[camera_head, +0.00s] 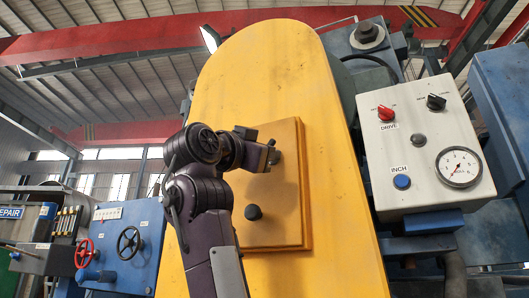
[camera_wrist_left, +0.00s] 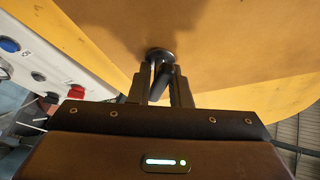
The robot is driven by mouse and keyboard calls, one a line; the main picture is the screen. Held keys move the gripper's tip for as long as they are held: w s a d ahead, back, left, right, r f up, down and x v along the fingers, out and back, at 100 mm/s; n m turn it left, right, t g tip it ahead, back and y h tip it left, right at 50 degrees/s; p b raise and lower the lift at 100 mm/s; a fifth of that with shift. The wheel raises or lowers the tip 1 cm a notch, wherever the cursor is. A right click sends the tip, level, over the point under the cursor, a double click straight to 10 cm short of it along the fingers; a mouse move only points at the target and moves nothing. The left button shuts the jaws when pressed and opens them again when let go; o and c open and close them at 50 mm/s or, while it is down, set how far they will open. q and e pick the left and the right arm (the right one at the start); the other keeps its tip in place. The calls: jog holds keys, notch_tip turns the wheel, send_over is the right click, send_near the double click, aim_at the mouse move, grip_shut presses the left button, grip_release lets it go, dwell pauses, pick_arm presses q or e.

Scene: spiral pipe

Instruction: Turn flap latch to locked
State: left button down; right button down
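A square yellow flap (camera_head: 285,195) sits on the tall yellow guard (camera_head: 270,70). The dark flap latch (camera_head: 275,157) is near the flap's upper part, partly hidden by my left gripper (camera_head: 268,157). In the left wrist view, the latch (camera_wrist_left: 160,54) shows a round dark base with a short lever coming toward me. My left gripper's two fingers (camera_wrist_left: 161,90) stand on either side of this lever. I cannot tell whether they press on it. A black round knob (camera_head: 253,212) is lower on the flap. My right gripper is not in view.
A light grey control box (camera_head: 425,145) with a red knob, a black knob, a blue button and a gauge is right of the guard. A blue cabinet (camera_head: 125,245) with red and black handwheels stands at the left. Red beams (camera_head: 150,35) cross overhead.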

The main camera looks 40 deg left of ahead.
pick_arm(q)
jog(key=c, duration=1.4)
grip_release()
jog(key=shift+w+d, duration=0.1)
jog(key=shift+c, duration=0.2)
jog(key=a+b+v, duration=0.1)
jog(key=b+v, duration=0.2)
jog(key=v, duration=0.4)
jog(key=shift+s+d+f, duration=0.15)
jog(key=shift+s+d, duration=0.25)
jog(key=shift+d, duration=0.15)
jog(key=shift+o, duration=0.4)
